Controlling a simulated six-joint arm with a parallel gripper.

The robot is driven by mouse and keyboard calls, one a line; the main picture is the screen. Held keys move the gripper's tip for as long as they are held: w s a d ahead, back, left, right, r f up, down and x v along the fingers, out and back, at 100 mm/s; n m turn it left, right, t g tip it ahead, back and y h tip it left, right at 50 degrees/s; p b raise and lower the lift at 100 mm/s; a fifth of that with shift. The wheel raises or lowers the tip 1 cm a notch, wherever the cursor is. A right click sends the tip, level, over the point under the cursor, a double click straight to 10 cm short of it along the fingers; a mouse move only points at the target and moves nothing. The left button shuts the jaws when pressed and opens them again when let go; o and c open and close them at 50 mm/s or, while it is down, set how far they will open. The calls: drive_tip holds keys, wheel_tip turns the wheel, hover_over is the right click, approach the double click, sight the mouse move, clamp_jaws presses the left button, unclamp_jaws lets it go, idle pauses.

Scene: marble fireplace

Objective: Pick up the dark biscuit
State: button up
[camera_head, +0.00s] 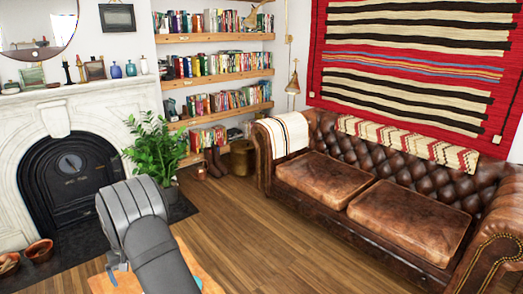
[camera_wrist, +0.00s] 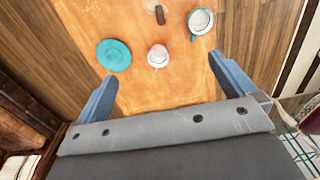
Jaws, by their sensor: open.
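A small dark brown elongated piece, which looks like the dark biscuit (camera_wrist: 160,15), lies on the orange-brown wooden table (camera_wrist: 150,92) near the top edge of the wrist view. My gripper (camera_wrist: 162,70) is open and empty, its two blue-grey fingers spread wide over the table. The biscuit lies beyond the fingertips, between their lines. In the head view my arm covers most of the table (camera_head: 207,280), and neither the biscuit nor the fingers can be made out.
A pink-rimmed cup (camera_wrist: 157,57) stands just beyond the fingertips, between them and the biscuit. A teal plate (camera_wrist: 114,55) is to its left. A teal mug (camera_wrist: 200,22) stands close to the right of the biscuit. A leather sofa (camera_head: 400,225) stands right of the table.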

drive_tip(key=shift+c, duration=0.4)
drive_tip(key=c, duration=1.1)
drive_tip(key=d+f+m+t, duration=0.1)
drive_tip(key=d+f+t, duration=0.35)
drive_tip(key=f, duration=0.55)
drive_tip(key=s+d+f+g+y, duration=0.1)
drive_tip(key=s+f+y, duration=0.2)
drive_tip(key=s+f, duration=0.35)
drive_tip(key=shift+n, duration=0.3)
drive_tip(key=x, duration=1.1)
drive_tip(key=shift+s+f, duration=0.1)
drive_tip(key=shift+s, duration=0.1)
drive_tip(key=shift+x, duration=2.55)
